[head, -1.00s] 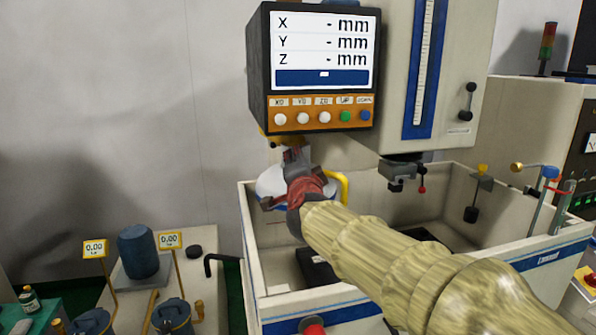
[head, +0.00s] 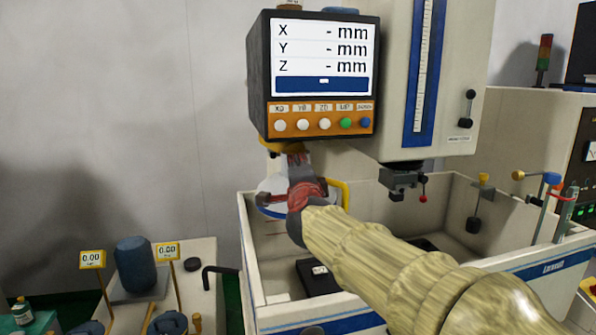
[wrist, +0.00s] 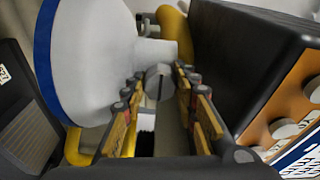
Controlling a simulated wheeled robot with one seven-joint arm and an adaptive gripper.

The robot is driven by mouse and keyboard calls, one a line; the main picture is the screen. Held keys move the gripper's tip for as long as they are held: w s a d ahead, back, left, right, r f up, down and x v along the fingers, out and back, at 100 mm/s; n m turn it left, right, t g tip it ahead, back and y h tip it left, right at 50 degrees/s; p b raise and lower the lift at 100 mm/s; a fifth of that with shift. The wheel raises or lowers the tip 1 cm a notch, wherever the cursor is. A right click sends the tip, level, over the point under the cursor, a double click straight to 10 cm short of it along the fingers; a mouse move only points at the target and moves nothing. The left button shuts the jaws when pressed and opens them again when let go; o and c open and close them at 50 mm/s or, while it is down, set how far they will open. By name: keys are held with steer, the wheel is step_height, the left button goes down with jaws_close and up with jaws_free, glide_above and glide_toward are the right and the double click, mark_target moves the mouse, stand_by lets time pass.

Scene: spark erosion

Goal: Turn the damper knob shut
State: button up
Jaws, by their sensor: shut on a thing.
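The damper knob (wrist: 158,84) is a small grey knob with a slot-like line across its face. In the wrist view it sits between my fingers, beside the neck of a white hood with a blue rim (wrist: 85,60). My gripper (wrist: 160,78) is shut on the knob, one finger on each side. In the head view my gripper (head: 298,162) is just below the display, in front of the white hood (head: 268,190). The knob is hidden there behind my gripper.
The black display box (head: 322,75) with its button row stands close above my gripper, and close on the right in the wrist view. A yellow pipe (wrist: 176,30) passes behind the knob. The white machine tank (head: 250,235) lies below. Bare wall is to the left.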

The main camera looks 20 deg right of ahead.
steer(key=o, duration=1.1)
steer(key=shift+o, duration=0.3)
steer(key=s+a, duration=0.2)
steer(key=s, duration=0.9)
steer(key=shift+s, duration=0.4)
steer(key=shift+f, duration=0.1)
